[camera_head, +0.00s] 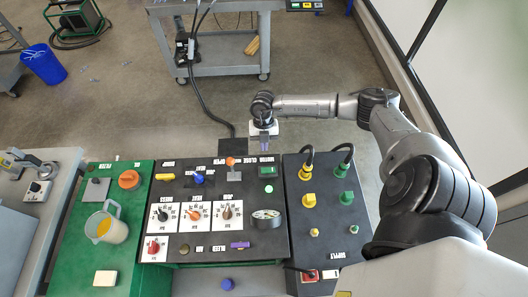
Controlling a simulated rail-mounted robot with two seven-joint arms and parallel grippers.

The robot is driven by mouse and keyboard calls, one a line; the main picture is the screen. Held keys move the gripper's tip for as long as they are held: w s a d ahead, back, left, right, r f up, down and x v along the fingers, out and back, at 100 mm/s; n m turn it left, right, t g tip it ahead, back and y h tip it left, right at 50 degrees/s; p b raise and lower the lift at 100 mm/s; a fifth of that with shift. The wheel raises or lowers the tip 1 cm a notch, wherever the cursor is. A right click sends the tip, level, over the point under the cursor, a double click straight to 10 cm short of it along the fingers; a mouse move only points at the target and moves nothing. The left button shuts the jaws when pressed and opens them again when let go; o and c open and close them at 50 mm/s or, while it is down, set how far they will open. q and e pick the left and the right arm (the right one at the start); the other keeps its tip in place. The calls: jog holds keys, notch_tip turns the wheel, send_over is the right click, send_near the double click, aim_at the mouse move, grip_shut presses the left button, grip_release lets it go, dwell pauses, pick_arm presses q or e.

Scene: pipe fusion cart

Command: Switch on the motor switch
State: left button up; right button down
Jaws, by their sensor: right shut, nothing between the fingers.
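My right gripper (264,138) is above the back edge of the black control panel (215,257). It is shut and empty, apart from the panel's controls. The panel carries several knobs, an orange-topped lever (230,161), a blue knob (198,179) and a lit green button (268,189). A red knob (153,246) sits at its front left. A red switch (310,275) with a black handle is on the dark right-hand box. My left gripper is not in view.
A green cabinet top (72,240) at left bears a pitcher (106,226) of yellow liquid and an orange knob (129,179). The right-hand box (330,215) has green and yellow fittings with upright cables. A grey cart (215,70) stands behind; floor between is mostly clear.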

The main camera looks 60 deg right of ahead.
send_near(264, 172)
jog(key=x, duration=0.5)
jog(key=shift+s+a+f, duration=0.1)
jog(key=shift+s+a, duration=0.1)
jog(key=shift+a, duration=0.05)
jog(key=shift+f, duration=0.55)
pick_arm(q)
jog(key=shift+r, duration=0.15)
pick_arm(e)
jog(key=shift+f, duration=0.2)
